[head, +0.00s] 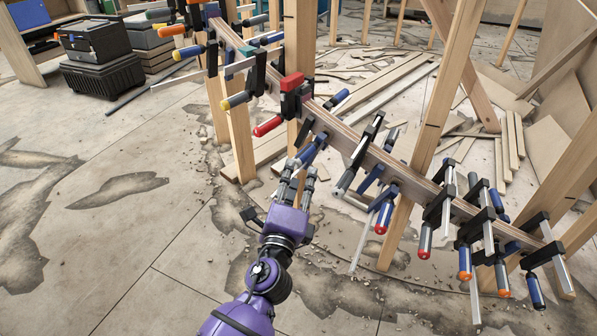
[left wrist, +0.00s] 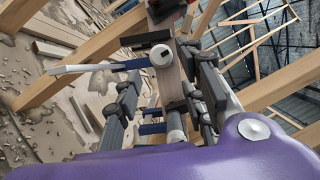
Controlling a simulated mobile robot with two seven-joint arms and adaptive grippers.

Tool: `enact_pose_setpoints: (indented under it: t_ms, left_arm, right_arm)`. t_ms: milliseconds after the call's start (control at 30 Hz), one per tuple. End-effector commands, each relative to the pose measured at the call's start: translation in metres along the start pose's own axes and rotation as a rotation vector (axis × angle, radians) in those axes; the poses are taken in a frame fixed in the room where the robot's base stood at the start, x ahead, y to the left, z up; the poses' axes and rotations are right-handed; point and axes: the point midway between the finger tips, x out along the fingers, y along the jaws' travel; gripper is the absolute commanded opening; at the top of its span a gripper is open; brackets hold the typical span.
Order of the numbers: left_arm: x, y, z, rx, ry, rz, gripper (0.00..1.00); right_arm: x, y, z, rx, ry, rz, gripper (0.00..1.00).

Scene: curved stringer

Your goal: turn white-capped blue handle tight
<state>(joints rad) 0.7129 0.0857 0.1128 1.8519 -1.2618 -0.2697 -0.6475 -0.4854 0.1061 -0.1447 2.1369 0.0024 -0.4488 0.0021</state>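My left gripper (head: 298,174) reaches up from the lower middle of the head view to the curved wooden stringer (head: 345,134). Its fingers stand apart, close below a blue clamp handle (head: 313,148). In the left wrist view a round white cap (left wrist: 162,55) faces the camera between and beyond the dark fingers of my left gripper (left wrist: 164,85). Gaps show between the cap and both fingers. The blue body behind the cap is mostly hidden, and I cannot tell whether a finger touches it. My right gripper is in neither view.
Several other clamps line the stringer, with red-capped handles (head: 268,125) to the upper left and orange-capped ones (head: 465,262) to the right. Wooden posts (head: 448,85) hold the stringer. Black cases (head: 103,75) stand at the back left. The floor at left is open.

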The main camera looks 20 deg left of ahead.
Motion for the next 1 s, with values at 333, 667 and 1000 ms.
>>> enact_pose_setpoints:
  t_ms: [333,667,1000]
  left_arm:
    - [-0.003,0.000,0.001,0.000,0.000,0.000,0.37]
    - [-0.032,0.001,0.013,0.000,-0.001,0.002,0.37]
    - [-0.063,0.001,0.026,0.000,-0.001,0.001,0.37]
  right_arm:
    - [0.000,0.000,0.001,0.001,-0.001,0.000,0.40]
    - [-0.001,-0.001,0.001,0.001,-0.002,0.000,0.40]
    - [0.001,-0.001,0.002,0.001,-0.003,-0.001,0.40]
